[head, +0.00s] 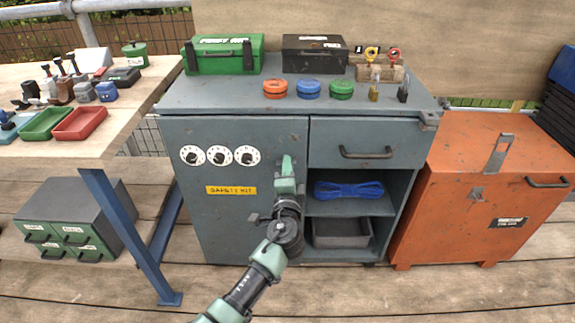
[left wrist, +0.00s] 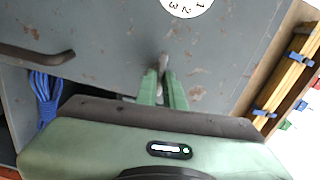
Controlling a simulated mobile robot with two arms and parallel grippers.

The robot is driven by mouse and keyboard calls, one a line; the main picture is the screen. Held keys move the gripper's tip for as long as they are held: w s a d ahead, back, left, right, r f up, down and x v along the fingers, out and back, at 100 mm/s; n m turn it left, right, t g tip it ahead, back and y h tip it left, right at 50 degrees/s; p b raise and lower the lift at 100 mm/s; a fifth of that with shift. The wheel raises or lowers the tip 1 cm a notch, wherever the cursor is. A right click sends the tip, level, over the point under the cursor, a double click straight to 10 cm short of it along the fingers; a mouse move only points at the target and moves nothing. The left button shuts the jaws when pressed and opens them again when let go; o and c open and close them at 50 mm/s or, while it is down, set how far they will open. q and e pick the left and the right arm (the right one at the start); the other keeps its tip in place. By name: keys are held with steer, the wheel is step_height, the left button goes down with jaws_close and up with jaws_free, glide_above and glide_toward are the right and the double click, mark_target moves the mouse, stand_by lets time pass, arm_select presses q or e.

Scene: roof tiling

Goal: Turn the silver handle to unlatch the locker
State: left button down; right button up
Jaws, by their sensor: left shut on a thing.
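The grey locker (head: 230,135) has a closed left door with three white dials (head: 220,155) and a yellow label (head: 231,190). My left gripper (head: 287,165) is at the right edge of this door, below the top. In the left wrist view my left gripper (left wrist: 164,75) has its two green fingers close together at the door face. They are shut on the small silver handle (left wrist: 164,61), of which only a bit shows past the fingertips. In the head view the gripper hides the handle. My right gripper is not in view.
Right of the door are a drawer (head: 365,140), a blue rope (head: 348,190) on a shelf and a grey tray (head: 342,233). An orange chest (head: 450,200) stands at right, a workbench (head: 120,115) at left. Boxes and coloured discs sit on the locker top.

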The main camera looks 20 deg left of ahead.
arm_select(q)
steer(key=shift+f+m, duration=0.1)
steer(key=shift+m, duration=0.7)
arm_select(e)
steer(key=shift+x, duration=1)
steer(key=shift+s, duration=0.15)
arm_select(q)
steer(key=c, duration=1.5)
jaws_free()
steer(key=p+v, duration=0.1)
steer(key=v, duration=0.6)
steer(key=shift+s+d, duration=0.15)
steer(key=shift+s, duration=0.25)
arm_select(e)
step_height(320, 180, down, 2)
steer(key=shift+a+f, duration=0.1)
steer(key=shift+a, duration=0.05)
